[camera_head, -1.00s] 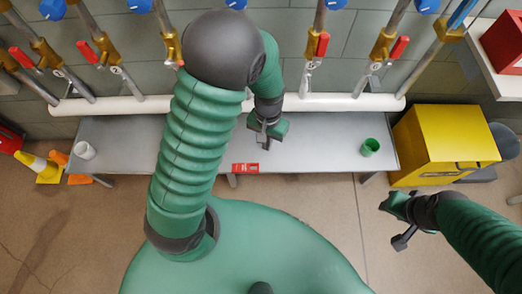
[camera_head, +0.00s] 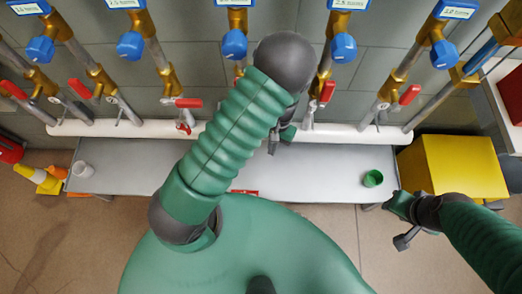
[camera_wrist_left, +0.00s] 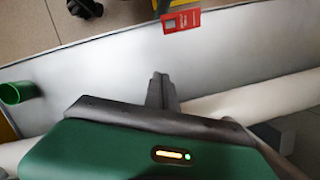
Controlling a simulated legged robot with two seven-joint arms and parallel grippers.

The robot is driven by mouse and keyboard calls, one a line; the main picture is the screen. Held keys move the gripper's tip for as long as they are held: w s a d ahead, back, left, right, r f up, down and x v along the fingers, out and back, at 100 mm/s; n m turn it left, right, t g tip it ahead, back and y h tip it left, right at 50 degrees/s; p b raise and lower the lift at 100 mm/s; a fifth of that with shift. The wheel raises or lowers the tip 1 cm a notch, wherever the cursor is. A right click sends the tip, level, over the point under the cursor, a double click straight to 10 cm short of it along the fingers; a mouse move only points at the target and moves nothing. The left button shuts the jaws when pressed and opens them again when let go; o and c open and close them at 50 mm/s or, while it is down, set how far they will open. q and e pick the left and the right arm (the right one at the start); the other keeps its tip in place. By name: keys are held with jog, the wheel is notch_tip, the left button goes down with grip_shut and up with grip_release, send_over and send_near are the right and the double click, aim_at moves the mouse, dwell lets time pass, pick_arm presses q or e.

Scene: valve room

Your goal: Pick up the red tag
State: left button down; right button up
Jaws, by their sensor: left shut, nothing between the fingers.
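The red tag (camera_head: 244,192) lies at the front edge of the grey bench (camera_head: 325,185). In the head view it is a thin red strip, mostly hidden behind my green body. In the left wrist view, the red tag (camera_wrist_left: 181,20) shows more fully near the top, with a small pale patch. My left gripper (camera_head: 273,146) is over the back of the bench, partly hidden by its arm. In the left wrist view, its fingers (camera_wrist_left: 160,80) are together and empty, apart from the tag. My right gripper (camera_head: 397,222) is off the bench's front right corner; its jaw state is unclear.
A green cup (camera_head: 373,178) stands on the bench's right end and a white cup (camera_head: 83,170) on its left. A white pipe (camera_head: 340,134) and valves with red handles and blue knobs (camera_head: 234,44) line the wall. A yellow box (camera_head: 460,165) stands at right.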

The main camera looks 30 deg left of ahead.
pick_arm(q)
jog(key=b+x, duration=0.8)
jog(key=x, duration=1.1)
jog(key=shift+a+f, duration=0.1)
jog(key=shift+f, duration=0.05)
jog(key=s+b, duration=0.1)
jog(key=s, duration=0.1)
jog(key=shift+s, duration=0.3)
jog(key=shift+s+r, duration=0.3)
jog(key=shift+s, duration=0.25)
jog(key=shift+r, duration=0.1)
